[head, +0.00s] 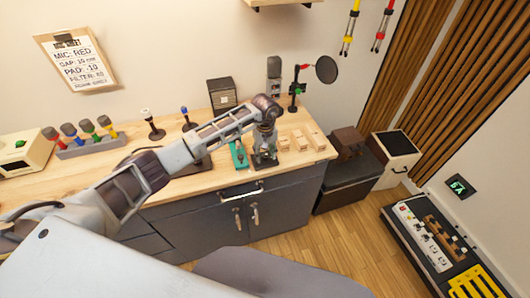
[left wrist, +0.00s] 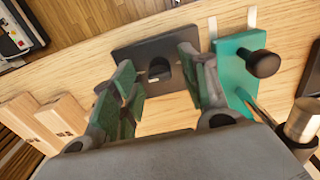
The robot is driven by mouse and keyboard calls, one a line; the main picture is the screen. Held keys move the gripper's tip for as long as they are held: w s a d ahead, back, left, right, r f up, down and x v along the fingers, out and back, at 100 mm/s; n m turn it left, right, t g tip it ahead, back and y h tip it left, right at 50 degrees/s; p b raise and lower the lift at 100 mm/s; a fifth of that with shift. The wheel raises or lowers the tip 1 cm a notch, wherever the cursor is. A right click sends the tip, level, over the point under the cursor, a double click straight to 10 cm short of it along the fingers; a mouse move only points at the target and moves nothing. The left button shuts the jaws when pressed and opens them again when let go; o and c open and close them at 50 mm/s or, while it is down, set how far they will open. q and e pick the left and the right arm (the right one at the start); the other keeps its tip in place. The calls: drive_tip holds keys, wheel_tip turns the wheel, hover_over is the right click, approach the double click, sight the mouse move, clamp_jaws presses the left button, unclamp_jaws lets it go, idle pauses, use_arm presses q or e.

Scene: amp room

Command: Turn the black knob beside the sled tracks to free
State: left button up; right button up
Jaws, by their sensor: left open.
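A black round knob (left wrist: 263,63) stands on a teal plate (left wrist: 232,75) at the right of the left wrist view. Two pale strips, perhaps the sled tracks, show just above the plate. In the head view the teal piece (head: 238,157) lies on the wooden bench, left of my left gripper (head: 265,153). In the left wrist view my left gripper (left wrist: 157,68) is open and empty, its fingers over a dark plate (left wrist: 128,56) with a dark upright part. The knob is to the right of the fingers, apart from them. I cannot read its setting.
Light wooden blocks (head: 299,139) lie right of the gripper; they also show in the left wrist view (left wrist: 60,120). A microphone stand (head: 294,93) stands behind. A silver-topped post (left wrist: 303,122) is close to the teal plate. Drawers and doors (head: 205,217) front the bench.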

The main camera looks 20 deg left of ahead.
use_arm(q)
clamp_jaws()
idle(0.4)
